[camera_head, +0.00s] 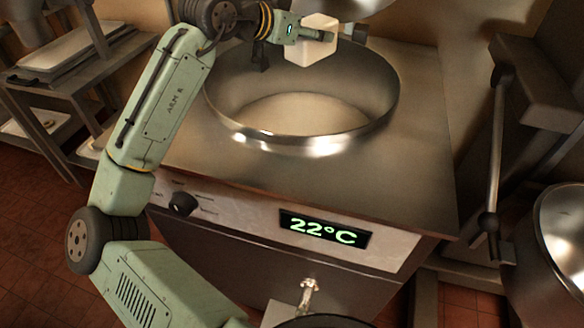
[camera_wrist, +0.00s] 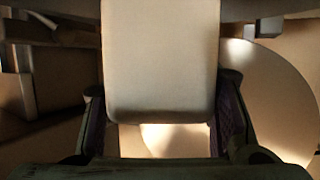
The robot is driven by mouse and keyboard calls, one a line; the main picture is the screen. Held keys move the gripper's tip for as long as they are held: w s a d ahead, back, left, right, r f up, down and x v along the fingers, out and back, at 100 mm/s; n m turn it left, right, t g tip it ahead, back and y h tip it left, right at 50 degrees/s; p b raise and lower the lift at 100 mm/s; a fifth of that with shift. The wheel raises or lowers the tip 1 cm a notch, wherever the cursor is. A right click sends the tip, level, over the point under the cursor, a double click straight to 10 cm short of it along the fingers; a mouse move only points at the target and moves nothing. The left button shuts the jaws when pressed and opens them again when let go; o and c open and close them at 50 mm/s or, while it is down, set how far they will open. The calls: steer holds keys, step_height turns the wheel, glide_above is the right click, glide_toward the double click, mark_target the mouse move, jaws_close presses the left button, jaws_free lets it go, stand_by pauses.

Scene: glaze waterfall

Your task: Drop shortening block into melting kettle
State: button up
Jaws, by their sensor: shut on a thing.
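The shortening block (camera_head: 310,46) is a pale cream, round-cornered block. My gripper (camera_head: 318,36) is shut on it, and in the head view it hangs above the far part of the kettle's opening. In the wrist view the block (camera_wrist: 160,60) fills the upper middle, with a gripper finger (camera_wrist: 160,118) pressed at each side. The melting kettle (camera_head: 300,142) is a round, shiny steel vessel set into a steel counter. Its mouth is open and a pale, smooth surface shows inside.
The counter front carries a green display (camera_head: 324,229) reading 22°C and a black knob (camera_head: 181,204). A steel lever (camera_head: 496,150) and a steel drum (camera_head: 560,250) stand at the right. A rack with trays (camera_head: 70,60) stands at the left. A rounded metal part overhangs at top.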

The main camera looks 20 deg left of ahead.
steer(key=shift+f+b, duration=1.25)
steer(key=shift+f, duration=0.85)
steer(key=o, duration=1.4)
steer(key=shift+o, duration=1.3)
steer(key=shift+f, duration=0.1)
steer(key=v, duration=1.2)
